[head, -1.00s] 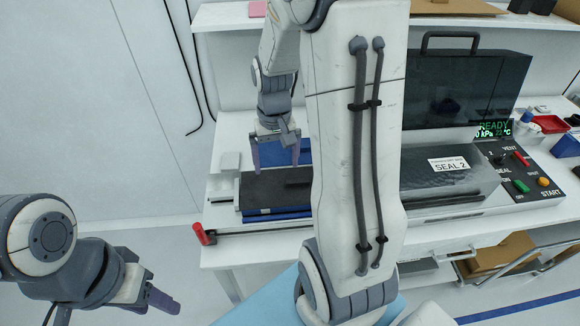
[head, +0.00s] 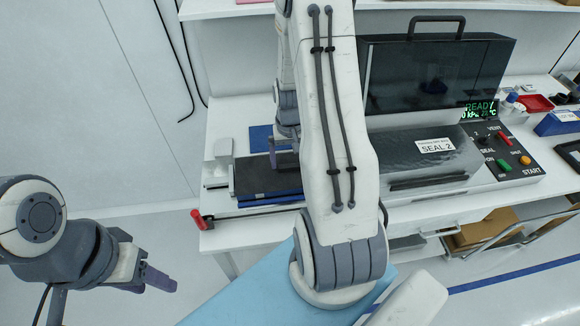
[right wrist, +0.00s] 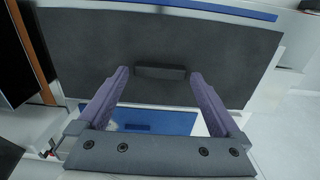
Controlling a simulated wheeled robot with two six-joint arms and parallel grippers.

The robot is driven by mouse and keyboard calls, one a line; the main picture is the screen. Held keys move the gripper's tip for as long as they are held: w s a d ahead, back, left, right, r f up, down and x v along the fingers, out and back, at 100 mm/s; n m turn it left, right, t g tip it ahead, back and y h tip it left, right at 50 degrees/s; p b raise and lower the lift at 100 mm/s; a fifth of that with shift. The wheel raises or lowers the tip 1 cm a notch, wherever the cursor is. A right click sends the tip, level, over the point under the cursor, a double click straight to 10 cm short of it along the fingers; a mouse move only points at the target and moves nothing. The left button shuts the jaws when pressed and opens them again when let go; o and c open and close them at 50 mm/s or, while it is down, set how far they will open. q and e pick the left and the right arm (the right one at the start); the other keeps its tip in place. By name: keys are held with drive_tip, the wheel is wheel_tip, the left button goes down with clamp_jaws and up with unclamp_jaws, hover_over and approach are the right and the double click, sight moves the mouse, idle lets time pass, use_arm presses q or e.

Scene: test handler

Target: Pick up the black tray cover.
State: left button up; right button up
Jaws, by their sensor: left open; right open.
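The black tray cover (head: 254,178) is a flat dark plate lying on a blue tray (head: 262,203) at the left end of the bench. In the right wrist view the cover (right wrist: 90,50) fills much of the picture, with a raised bar handle (right wrist: 160,72) in its middle. My right gripper (right wrist: 160,76) is open, its purple fingers on either side of the handle in that view; contact cannot be told. In the head view, my right arm hides most of that gripper and the cover's right part. My left gripper (head: 158,281) is empty and open, low at the left, away from the bench.
A sealing machine with a dark raised lid (head: 435,75) and a control panel (head: 505,158) stands right of the tray. A red-ended lever (head: 198,217) sticks out at the bench's front left. A blue bin (head: 557,122) stands at the right.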

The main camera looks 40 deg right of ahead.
drive_tip(key=shift+f, duration=0.8)
drive_tip(key=shift+c, duration=0.3)
drive_tip(key=c, duration=1.1)
drive_tip(key=shift+r, duration=0.2)
